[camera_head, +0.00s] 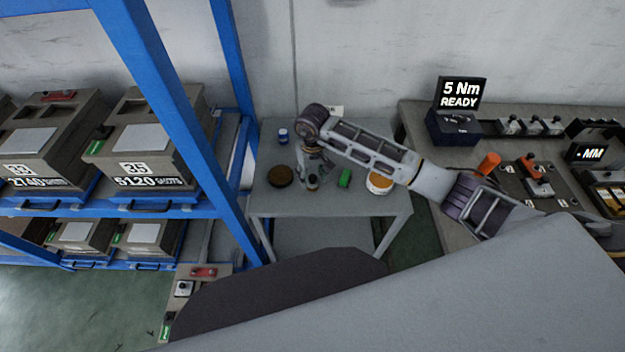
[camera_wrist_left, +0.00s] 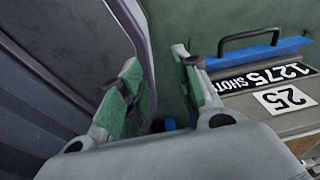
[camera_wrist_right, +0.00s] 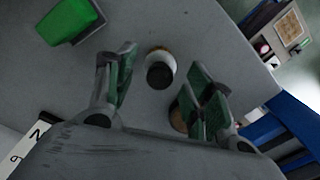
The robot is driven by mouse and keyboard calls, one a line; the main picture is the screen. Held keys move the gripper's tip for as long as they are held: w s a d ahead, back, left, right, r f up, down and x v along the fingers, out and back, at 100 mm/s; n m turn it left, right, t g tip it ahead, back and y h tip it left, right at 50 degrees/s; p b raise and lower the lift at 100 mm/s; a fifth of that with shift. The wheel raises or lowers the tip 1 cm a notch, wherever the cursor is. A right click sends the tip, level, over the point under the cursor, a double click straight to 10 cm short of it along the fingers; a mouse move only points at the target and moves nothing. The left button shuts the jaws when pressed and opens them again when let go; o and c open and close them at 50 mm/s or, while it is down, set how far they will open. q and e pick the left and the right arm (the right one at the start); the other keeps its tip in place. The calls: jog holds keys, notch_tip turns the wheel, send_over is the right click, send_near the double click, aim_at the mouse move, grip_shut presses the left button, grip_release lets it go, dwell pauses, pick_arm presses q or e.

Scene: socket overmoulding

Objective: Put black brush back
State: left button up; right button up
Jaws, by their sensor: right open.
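A small round item with a dark end and a pale, tan-edged body (camera_wrist_right: 160,70) shows on the grey table in the right wrist view. It may be the black brush, but I cannot be sure. In the head view a small dark-and-tan item (camera_head: 312,183) stands below my right gripper (camera_head: 314,168). In the right wrist view my right gripper (camera_wrist_right: 160,90) is open and empty, with the item beyond and between its fingertips. My left gripper (camera_wrist_left: 165,85) is open and empty in the left wrist view, near a mould drawer; the head view does not show it.
The small grey table (camera_head: 335,205) also holds a dark brown disc (camera_head: 280,176), a blue-and-white jar (camera_head: 283,135), a green block (camera_head: 345,178) and a white-orange round container (camera_head: 380,184). A blue rack (camera_head: 165,90) with moulds stands left; a bench (camera_head: 470,160) with tools stands right.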

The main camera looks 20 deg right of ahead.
aim_at(312, 177)
notch_tip(312, 177, up, 9)
jog(key=shift+r+b, duration=0.1)
jog(key=shift+b, duration=0.25)
dwell(0.9)
